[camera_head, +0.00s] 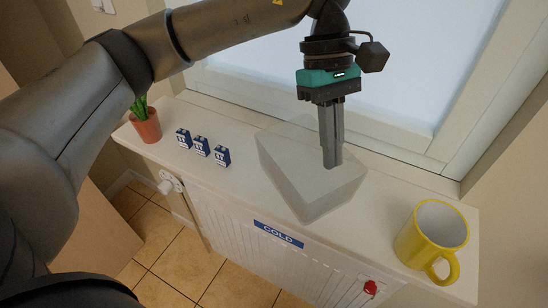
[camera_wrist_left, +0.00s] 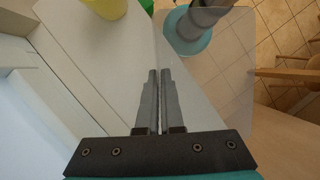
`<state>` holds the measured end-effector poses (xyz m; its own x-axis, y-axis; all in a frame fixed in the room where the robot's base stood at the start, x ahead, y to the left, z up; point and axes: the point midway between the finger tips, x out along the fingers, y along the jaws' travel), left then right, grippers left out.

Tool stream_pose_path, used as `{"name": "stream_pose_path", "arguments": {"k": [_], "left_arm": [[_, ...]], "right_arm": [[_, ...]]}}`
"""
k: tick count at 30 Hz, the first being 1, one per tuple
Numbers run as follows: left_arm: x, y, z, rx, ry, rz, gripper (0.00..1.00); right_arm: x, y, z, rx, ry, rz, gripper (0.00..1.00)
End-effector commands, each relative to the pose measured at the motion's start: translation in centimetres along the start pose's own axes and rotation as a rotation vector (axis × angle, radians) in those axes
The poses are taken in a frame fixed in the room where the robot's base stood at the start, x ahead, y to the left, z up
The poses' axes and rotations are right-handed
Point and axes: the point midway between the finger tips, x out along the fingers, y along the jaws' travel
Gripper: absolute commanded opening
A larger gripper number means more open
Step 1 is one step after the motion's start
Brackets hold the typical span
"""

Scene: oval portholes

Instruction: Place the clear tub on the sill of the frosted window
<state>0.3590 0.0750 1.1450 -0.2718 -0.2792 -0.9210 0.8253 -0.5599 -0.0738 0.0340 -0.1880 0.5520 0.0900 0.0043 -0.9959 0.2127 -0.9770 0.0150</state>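The clear tub (camera_head: 285,165) is see-through and grey-white, in the middle of the head view, in front of the frosted window (camera_head: 400,60). It overlaps the white sill (camera_head: 385,205) and its front edge; I cannot tell whether it touches the sill. My left gripper (camera_head: 332,165) points down at the tub's right part. In the left wrist view the tub (camera_wrist_left: 210,75) lies right of the fingers (camera_wrist_left: 160,75). They are nearly together, with the tub's thin wall between them. My right gripper is in neither view.
A yellow mug (camera_head: 432,237) stands at the sill's right end. Several things stand on the left: three small blue-and-white boxes (camera_head: 201,146) and a potted plant (camera_head: 146,124). Below is a radiator with a COLD label (camera_head: 278,233) and a red knob (camera_head: 370,288).

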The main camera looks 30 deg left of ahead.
Motion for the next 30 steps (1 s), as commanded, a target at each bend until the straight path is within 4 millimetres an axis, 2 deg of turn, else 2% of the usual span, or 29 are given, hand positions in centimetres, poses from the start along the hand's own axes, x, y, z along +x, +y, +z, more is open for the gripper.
{"name": "stream_pose_path", "arguments": {"k": [12,30], "left_arm": [[-4.4,-0.8,-0.3,-0.747,-0.061,0.313,0.0],[-11.2,-2.6,-2.0,-1.748,-0.143,0.731,0.0]], "right_arm": [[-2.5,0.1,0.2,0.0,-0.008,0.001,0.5],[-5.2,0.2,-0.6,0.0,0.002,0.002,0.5]]}}
